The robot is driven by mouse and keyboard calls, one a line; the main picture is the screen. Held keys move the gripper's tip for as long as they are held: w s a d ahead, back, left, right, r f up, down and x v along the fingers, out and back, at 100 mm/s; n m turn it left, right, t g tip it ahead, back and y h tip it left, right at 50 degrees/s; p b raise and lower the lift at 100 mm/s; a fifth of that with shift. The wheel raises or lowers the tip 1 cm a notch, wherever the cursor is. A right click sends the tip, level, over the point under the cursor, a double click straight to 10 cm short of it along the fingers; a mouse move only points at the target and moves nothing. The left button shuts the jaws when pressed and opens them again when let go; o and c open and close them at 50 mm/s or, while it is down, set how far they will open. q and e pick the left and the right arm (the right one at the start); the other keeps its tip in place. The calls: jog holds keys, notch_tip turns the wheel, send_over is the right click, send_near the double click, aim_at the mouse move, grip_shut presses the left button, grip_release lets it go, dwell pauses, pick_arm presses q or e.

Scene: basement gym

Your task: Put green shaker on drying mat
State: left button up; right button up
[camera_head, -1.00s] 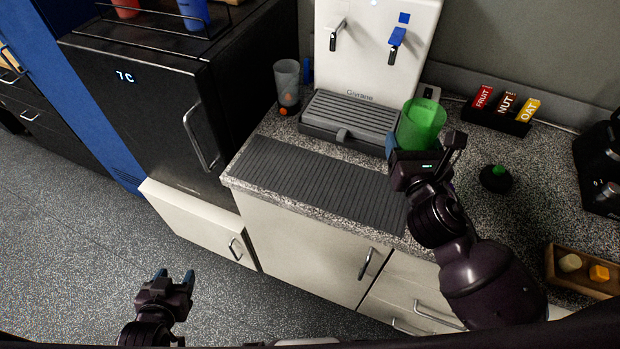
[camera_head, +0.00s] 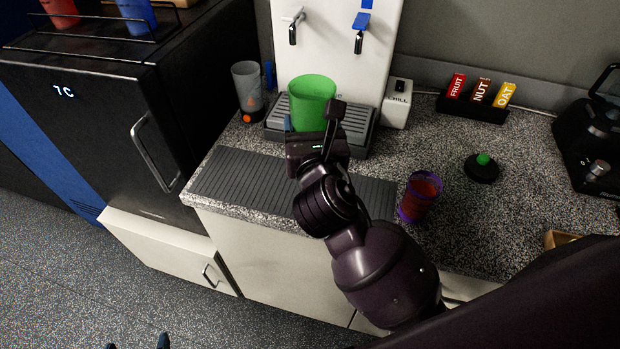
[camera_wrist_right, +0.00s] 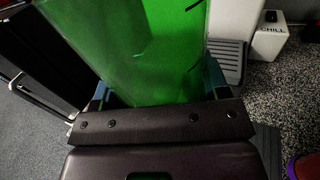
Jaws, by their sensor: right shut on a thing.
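The green shaker (camera_head: 312,100) is a translucent green cup without a lid. My right gripper (camera_head: 312,135) is shut on it and holds it upright, in front of the dispenser's drip tray in the head view. In the right wrist view the green shaker (camera_wrist_right: 140,50) fills the space between the fingers. The drying mat (camera_head: 240,180) is the dark grey ribbed mat along the counter's front edge; my right arm covers part of it. My left gripper (camera_head: 138,343) shows only its fingertips at the bottom edge, apart from each other.
A grey shaker (camera_head: 247,85) stands left of the drip tray (camera_head: 358,135). A purple shaker (camera_head: 420,195) stands right of the mat. A black lid with a green cap (camera_head: 482,167) lies farther right. The bar box (camera_head: 474,106) stands at the back. The mat's left half is clear.

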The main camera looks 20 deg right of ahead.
notch_tip(320, 180, down, 6)
jog(key=shift+r+b, duration=0.1)
jog(key=shift+b, duration=0.75)
notch_tip(320, 180, down, 7)
jog(key=shift+r+b, duration=0.15)
jog(key=shift+b, duration=1.1)
jog(key=shift+f, duration=0.2)
pick_arm(q)
notch_tip(320, 180, down, 4)
jog(key=shift+w+d+r, duration=0.1)
jog(key=shift+w+d, duration=0.05)
